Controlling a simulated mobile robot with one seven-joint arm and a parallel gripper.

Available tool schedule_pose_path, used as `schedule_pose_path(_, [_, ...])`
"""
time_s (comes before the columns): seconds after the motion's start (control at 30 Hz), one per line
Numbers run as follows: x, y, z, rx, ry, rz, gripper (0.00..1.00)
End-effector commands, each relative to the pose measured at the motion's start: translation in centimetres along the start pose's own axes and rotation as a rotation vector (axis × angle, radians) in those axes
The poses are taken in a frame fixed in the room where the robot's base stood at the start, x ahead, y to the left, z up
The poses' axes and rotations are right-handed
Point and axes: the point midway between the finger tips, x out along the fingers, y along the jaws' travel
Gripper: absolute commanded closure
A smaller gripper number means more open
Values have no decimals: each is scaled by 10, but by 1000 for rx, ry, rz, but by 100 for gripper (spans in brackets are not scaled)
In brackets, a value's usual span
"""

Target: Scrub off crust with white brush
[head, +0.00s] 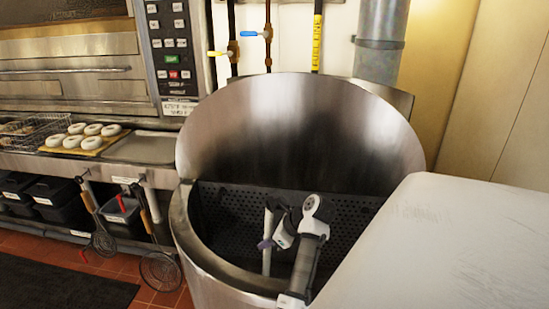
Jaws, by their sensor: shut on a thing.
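The large steel kettle (181,222) stands in the middle with its tall curved back (300,110) raised behind the opening. Dark perforated metal (345,222) lines the inside. My gripper (270,238) is down inside the kettle opening, shut on a thin white upright rod, which looks like the handle of the white brush (267,261). The brush's bristles cannot be made out. The kettle's lower inside is partly hidden by my arm and the front rim. Dark smudges show on the curved back; I cannot tell whether they are crust or reflections.
A white, smooth-topped block (450,240) fills the right foreground close to the kettle. Bagels on a board (87,138) sit on the counter at left, below an oven (70,70). Wire skimmers (160,270) hang left of the kettle. Pipes with valves rise behind it.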

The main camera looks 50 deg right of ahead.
Motion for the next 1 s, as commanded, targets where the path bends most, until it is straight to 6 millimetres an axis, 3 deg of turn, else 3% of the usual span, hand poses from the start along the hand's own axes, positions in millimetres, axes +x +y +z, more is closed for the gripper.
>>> schedule_pose_path(0.27, [1, 0, 1, -1, -1, 1, 100])
schedule_pose_path(0.7, [27, 8, 31, -2, -1, 0, 100])
schedule_pose_path(1.0, [29, 8, 34, -1, -1, -1, 100])
